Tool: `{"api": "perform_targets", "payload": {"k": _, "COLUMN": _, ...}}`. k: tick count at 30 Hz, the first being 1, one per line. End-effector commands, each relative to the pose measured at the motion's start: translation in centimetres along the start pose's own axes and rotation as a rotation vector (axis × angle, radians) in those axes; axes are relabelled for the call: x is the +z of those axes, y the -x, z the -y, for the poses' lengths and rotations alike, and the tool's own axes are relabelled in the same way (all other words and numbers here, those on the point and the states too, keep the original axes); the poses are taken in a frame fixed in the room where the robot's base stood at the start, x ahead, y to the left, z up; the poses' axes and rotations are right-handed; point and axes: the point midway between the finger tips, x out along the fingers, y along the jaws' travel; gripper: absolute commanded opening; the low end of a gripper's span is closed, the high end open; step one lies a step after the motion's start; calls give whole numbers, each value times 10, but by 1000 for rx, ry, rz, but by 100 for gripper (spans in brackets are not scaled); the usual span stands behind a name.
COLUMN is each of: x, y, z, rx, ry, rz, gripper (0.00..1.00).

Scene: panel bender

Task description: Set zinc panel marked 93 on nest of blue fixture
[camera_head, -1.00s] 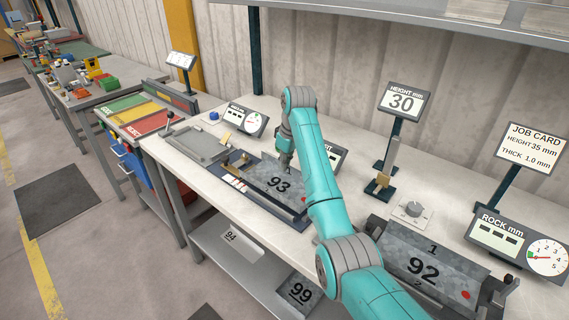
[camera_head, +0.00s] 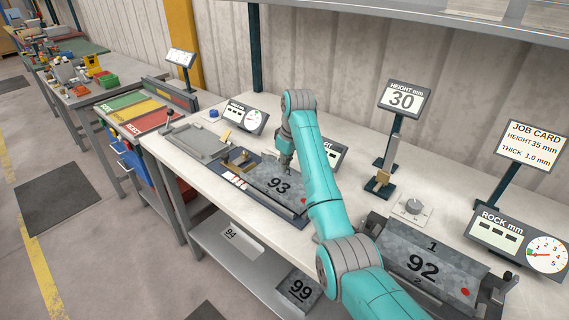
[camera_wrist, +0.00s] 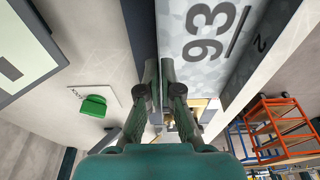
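The grey zinc panel marked 93 (camera_head: 262,181) is over the blue fixture (camera_head: 298,224) on the bench, with its number up and a red dot at its right end. It looks slightly above the fixture; its underside and any contact with the nest are hidden. In the wrist view the panel (camera_wrist: 195,50) fills the upper middle. My gripper (camera_head: 286,164) is at the panel's far edge, partly hidden by my arm. In the wrist view its fingers (camera_wrist: 159,70) are nearly together, closed on the panel's edge.
Panel 92 (camera_head: 424,266) lies in a holder at the right. Panels 94 (camera_head: 232,235) and 99 (camera_head: 300,288) lie below.

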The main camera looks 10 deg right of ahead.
Motion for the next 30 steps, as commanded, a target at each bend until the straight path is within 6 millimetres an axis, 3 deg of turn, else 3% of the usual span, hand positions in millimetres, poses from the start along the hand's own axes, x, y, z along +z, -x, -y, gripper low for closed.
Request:
{"api": "perform_targets", "payload": {"k": 20, "x": 2, "y": -11, "z": 0, "rx": 1, "ry": 0, "rz": -1, "gripper": 0}}
{"api": "perform_targets", "payload": {"k": 25, "x": 2, "y": -11, "z": 0, "rx": 1, "ry": 0, "rz": -1, "gripper": 35}}
{"api": "perform_targets", "payload": {"k": 30, "x": 2, "y": -11, "z": 0, "rx": 1, "ry": 0, "rz": -1, "gripper": 35}}
